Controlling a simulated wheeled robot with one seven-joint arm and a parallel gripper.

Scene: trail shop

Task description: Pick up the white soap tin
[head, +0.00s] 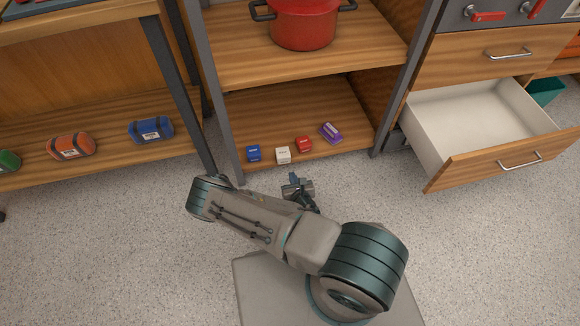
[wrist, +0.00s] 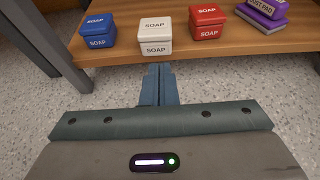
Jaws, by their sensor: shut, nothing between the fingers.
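The white soap tin (head: 283,155) stands on the front part of the low wooden shelf, between a blue tin and a red tin. In the wrist view the white soap tin (wrist: 155,37) is just beyond my fingertips, with "SOAP" on its lid and front. My gripper (head: 297,182) is in front of the shelf edge. In the wrist view my gripper (wrist: 158,68) has its fingers together, empty, pointing at the white tin. The fingertips appear short of the tin; the exact gap is hard to tell.
A blue soap tin (wrist: 98,31) is left of the white one and a red soap tin (wrist: 207,22) is right. Purple boxes (wrist: 264,10) labelled "POST PAD" lie farther right. A shelf post (head: 225,130) rises at left. An open drawer (head: 490,125) juts out at right.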

